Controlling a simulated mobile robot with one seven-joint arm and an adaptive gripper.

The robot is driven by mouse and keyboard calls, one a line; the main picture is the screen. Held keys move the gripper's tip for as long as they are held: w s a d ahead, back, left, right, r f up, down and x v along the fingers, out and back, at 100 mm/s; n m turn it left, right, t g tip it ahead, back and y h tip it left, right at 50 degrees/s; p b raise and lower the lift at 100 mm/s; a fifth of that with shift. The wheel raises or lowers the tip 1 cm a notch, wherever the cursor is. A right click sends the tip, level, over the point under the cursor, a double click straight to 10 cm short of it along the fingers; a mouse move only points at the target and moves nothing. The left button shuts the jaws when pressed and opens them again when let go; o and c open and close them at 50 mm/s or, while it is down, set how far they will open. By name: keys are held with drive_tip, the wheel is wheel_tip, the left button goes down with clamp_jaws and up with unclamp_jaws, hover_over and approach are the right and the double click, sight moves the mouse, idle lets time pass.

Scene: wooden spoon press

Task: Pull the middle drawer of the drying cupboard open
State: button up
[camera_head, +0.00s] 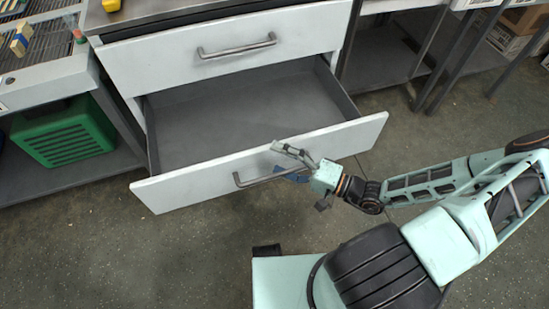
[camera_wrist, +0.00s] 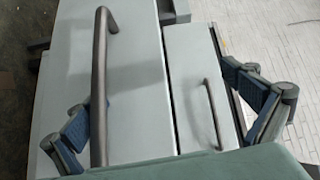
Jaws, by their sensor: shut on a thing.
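In the wrist view the handle (camera_wrist: 101,70) runs upright beside the left finger of my gripper (camera_wrist: 165,105). A smaller-looking front with its own handle (camera_wrist: 212,115) lies further right there.
A green crate (camera_head: 65,137) sits on a low shelf at the left. Dark metal table legs (camera_head: 458,58) and cardboard boxes (camera_head: 508,40) stand at the upper right. The floor (camera_head: 190,255) before the open drawer is clear at the left; my arm covers the right.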

sight(299, 168)
drive_tip(key=shift+t+y, duration=0.3)
drive_tip(key=shift+y, duration=0.4)
drive_tip(key=r, duration=0.4)
drive_tip(key=shift+w+d+r, duration=0.15)
drive_tip(key=shift+w+d, duration=0.05)
drive_tip(key=f, duration=0.2)
drive_tip(key=f+h, duration=0.1)
drive_tip(key=shift+s+a, duration=0.1)
drive_tip(key=shift+s, duration=0.15)
drive_tip(key=shift+c, duration=0.4)
drive_tip(key=shift+f+b+v, duration=0.15)
drive_tip(key=shift+v, duration=1.35)
drive_tip(key=shift+f+b+v, duration=0.15)
drive_tip(key=shift+f+v, duration=0.05)
drive_tip(key=shift+v, duration=1.3)
drive_tip(key=c, duration=0.3)
drive_tip(key=shift+s+d, duration=0.2)
drive_tip(key=shift+d, duration=0.1)
drive_tip(key=c, duration=0.5)
drive_tip(key=shift+s+d+f, duration=0.1)
drive_tip(key=shift+s+d, duration=0.05)
drive_tip(key=shift+d, duration=0.15)
drive_tip(key=c, duration=0.6)
drive_tip(key=shift+o, duration=0.2)
drive_tip(key=shift+f+b+v, duration=0.2)
drive_tip(key=shift+b+v, duration=0.1)
drive_tip(key=shift+v, duration=1)
drive_tip(key=shift+f+b+v, duration=0.2)
drive_tip(key=shift+b+v, duration=0.1)
drive_tip(key=shift+v, duration=1)
